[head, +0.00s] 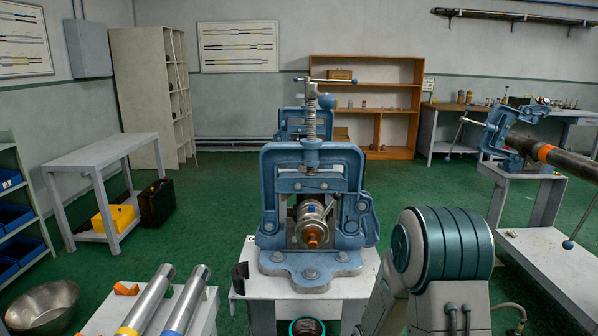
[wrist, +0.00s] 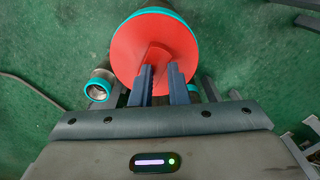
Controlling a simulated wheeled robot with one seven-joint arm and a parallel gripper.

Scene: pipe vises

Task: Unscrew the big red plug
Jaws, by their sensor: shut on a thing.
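The big red plug (wrist: 128,62) fills the top middle of the wrist view as a round red disc with a raised grip bar across its middle. A teal rim (wrist: 175,14) shows behind its upper edge. My gripper (wrist: 161,70) has its two dark fingers on either side of the bar and is shut on it. The bar's lower part is hidden between the fingers. In the head view neither the red plug nor my gripper shows; one of my arm links fills the lower right.
A blue pipe vise (head: 312,170) on a pale stand holds a pipe with an orange end (head: 312,238). A small teal-rimmed pipe (wrist: 98,88) stands left of the plug. Another vise (head: 510,140) holds a long dark pipe at right. Silver pipes (head: 150,300) lie at front left.

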